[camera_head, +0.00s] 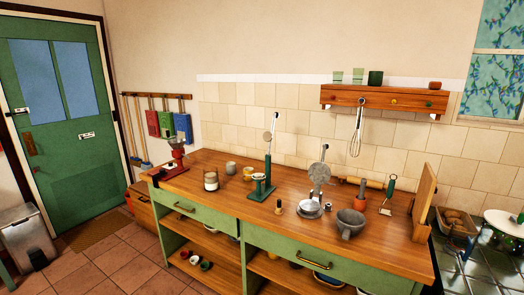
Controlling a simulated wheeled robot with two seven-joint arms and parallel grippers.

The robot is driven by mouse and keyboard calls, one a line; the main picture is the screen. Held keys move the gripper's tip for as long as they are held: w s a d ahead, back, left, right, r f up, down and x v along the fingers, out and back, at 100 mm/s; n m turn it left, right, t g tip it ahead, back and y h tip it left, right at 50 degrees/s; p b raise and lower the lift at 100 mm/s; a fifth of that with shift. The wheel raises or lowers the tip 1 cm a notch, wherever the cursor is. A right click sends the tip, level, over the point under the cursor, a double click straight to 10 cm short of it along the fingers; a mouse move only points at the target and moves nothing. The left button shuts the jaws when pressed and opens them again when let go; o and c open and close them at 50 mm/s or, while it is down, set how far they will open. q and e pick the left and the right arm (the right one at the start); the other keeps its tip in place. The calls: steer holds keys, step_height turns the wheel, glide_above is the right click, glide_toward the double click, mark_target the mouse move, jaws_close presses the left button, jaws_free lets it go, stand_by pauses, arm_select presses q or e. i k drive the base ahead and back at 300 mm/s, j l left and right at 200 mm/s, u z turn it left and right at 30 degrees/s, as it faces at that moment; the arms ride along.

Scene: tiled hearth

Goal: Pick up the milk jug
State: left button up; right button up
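A small clear glass vessel with white contents (211,182) stands upright on the left part of the wooden worktop. It looks like the milk jug, but it is too small to make out a handle or spout. Nothing touches it. Neither of my grippers shows in the head view.
The worktop (180,186) also holds a red grinder (176,158), small cups (231,168), a green stand (262,188), a metal scale (311,207) and a grey mortar (350,222). Bare wood lies in front of the glass vessel. Green drawers (295,258) front the counter.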

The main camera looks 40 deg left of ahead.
mark_target(211, 181)
steer(key=u, duration=1.85)
